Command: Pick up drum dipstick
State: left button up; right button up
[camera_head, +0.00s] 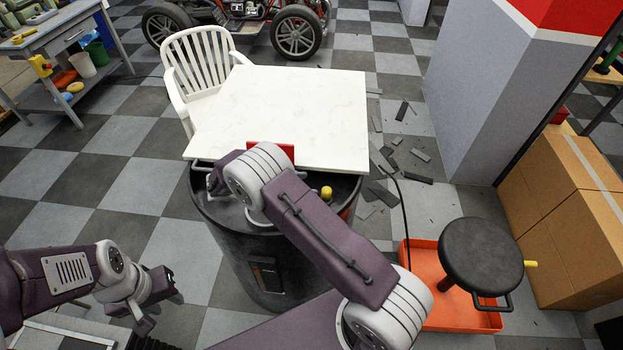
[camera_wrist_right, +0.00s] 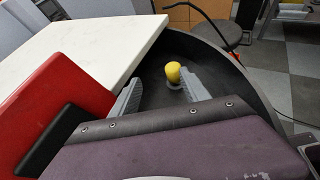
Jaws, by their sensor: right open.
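The drum dipstick shows as a yellow knob (camera_head: 326,192) on the black drum's top (camera_head: 215,215). In the right wrist view the yellow knob (camera_wrist_right: 173,72) stands upright on a small pale base, inside the drum's raised rim (camera_wrist_right: 240,75). My right gripper (camera_wrist_right: 160,92) is open, and its two grey fingers point towards the knob, which appears beyond and between them. I see no contact. In the head view my right arm hides most of that gripper. My left gripper (camera_head: 158,308) hangs low at the left, away from the drum; its jaw opening is unclear.
A white board (camera_head: 290,105) covers the drum's far part, with a red piece (camera_head: 272,149) at its near edge. A white chair (camera_head: 200,60) stands behind. An orange tray (camera_head: 420,262), a black stool (camera_head: 480,255) and cardboard boxes (camera_head: 570,240) are at the right. Dark scraps litter the floor.

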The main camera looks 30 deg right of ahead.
aim_at(327, 193)
jog(key=s, duration=0.1)
jog(key=s+a, duration=0.1)
jog(key=s, duration=0.1)
jog(key=shift+s+a+f+n, duration=0.2)
jog(key=shift+a+f+n, duration=0.05)
jog(key=shift+f+n, duration=0.05)
jog(key=x, duration=0.3)
jog(key=p+x, duration=0.1)
jog(key=x, duration=0.2)
jog(key=w+x, duration=0.1)
jog(key=x, duration=0.2)
jog(key=shift+d+f+p, duration=0.15)
jog(key=shift+f+p, duration=0.15)
jog(key=shift+f, duration=0.05)
jog(key=shift+r, duration=0.1)
jog(key=shift+c, duration=0.8)
pick_arm(q)
jog(key=shift+s+r, duration=0.95)
jog(key=shift+r, duration=0.05)
pick_arm(e)
grip_shut()
